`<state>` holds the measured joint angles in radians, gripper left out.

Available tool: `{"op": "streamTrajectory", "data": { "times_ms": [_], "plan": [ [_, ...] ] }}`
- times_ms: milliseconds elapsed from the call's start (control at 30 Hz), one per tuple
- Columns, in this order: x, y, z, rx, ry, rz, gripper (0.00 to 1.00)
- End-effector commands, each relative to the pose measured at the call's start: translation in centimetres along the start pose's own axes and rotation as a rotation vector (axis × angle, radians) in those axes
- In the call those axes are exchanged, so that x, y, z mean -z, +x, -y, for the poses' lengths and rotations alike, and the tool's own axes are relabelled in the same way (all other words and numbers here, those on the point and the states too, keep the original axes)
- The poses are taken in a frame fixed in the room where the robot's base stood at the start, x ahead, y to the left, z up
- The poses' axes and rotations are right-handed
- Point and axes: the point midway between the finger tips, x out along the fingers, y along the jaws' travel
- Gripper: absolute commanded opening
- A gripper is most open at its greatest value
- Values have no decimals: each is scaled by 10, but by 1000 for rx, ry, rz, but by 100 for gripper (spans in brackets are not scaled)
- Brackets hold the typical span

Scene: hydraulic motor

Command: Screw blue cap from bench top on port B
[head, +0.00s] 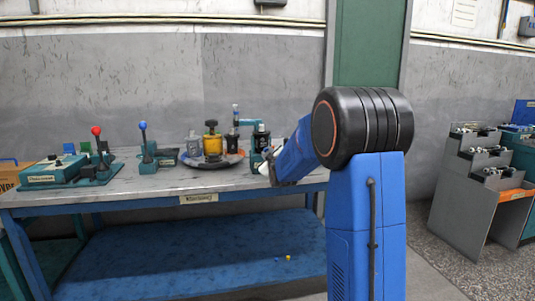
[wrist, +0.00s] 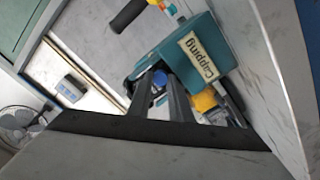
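In the wrist view, the two dark fingers of my gripper (wrist: 160,84) reach toward a teal block labelled "Capping" (wrist: 198,50). A small round blue cap (wrist: 160,76) shows between the fingertips and appears to fill the gap between them. The fingertips are close to the side of the teal block. I cannot make out port B or its lettering. In the head view, my arm hides most of my gripper and what is in front of it at the bench's right end.
The workbench (head: 150,190) carries a blue-knobbed lever (head: 142,126), a red-knobbed lever (head: 97,131) and a round tray (head: 205,164) with a yellow-topped part (head: 212,140). In the wrist view, a dark cylinder (wrist: 128,14) and a yellow part (wrist: 205,100) are near the block.

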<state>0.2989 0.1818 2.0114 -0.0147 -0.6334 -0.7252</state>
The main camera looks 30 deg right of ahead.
Motion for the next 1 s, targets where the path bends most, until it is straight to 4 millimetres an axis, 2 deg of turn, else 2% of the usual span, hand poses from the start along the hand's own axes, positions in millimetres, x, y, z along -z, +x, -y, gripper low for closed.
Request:
{"op": "streamTrajectory", "data": {
  "times_ms": [33,700,1000],
  "plan": [
    [-14,-1,8,14,1,25,27],
    [-7,-32,3,9,0,12,27],
    [-6,-34,3,8,0,10,27]
  ]
}}
